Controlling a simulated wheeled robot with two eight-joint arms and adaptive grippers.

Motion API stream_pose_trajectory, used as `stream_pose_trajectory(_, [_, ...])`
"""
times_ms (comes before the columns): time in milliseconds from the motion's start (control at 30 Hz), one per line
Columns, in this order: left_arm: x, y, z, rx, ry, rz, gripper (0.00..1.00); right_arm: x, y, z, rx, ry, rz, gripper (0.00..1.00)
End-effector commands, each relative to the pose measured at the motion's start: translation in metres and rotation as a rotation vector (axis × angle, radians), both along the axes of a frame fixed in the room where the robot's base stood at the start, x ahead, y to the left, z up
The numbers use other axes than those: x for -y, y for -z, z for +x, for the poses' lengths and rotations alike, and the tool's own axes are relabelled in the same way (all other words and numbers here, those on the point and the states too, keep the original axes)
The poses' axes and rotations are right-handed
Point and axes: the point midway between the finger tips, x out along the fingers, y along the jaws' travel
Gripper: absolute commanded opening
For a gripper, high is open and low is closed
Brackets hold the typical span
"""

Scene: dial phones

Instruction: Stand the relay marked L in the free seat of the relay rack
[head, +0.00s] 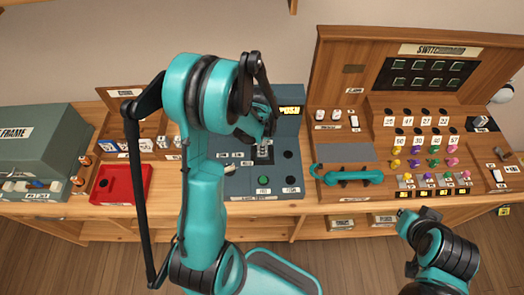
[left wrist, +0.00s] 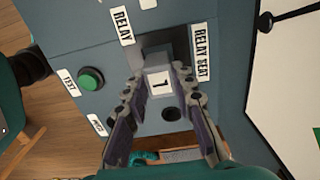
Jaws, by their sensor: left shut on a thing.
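My left gripper (left wrist: 157,80) is shut on a small relay (left wrist: 159,84) with a white label. The mark on the label looks like an L turned round. The relay is at or just above a dark seat (left wrist: 155,48) on a blue-grey test box, beside the "RELAY SEAT" label; I cannot tell whether it touches the seat. In the head view the left gripper (head: 264,142) is over this box (head: 235,182). A wooden rack (head: 112,105) with several white-labelled pieces stands left of my arm; its seats are partly hidden.
A red tray (head: 140,187) lies in front of the wooden rack. A grey-green cabinet (head: 45,135) stands at far left. The switchboard (head: 345,90), with a teal handset (head: 347,176), is right of the test box. The box has a green button (left wrist: 90,79).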

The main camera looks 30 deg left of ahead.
Motion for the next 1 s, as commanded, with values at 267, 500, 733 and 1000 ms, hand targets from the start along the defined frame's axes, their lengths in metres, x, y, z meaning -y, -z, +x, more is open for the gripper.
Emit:
stream_pose_trajectory(267, [0.0, -0.02, 0.0, 0.0, 0.0, 0.0, 0.0, 0.0, -0.013, 0.0, 0.0, 0.0, 0.0, 0.0])
stream_pose_trajectory(500, [0.0, -0.035, 0.0, 0.0, 0.0, 0.0, 0.0, 0.0, -0.023, 0.0, 0.0, 0.0, 0.0, 0.0])
stream_pose_trajectory(733, [0.0, -0.047, 0.0, 0.0, 0.0, 0.0, 0.0, 0.0, -0.03, 0.0, 0.0, 0.0, 0.0, 0.0])
stream_pose_trajectory(1000, [0.0, -0.046, 0.0, 0.0, 0.0, 0.0, 0.0, 0.0, -0.029, 0.0, 0.0, 0.0, 0.0, 0.0])
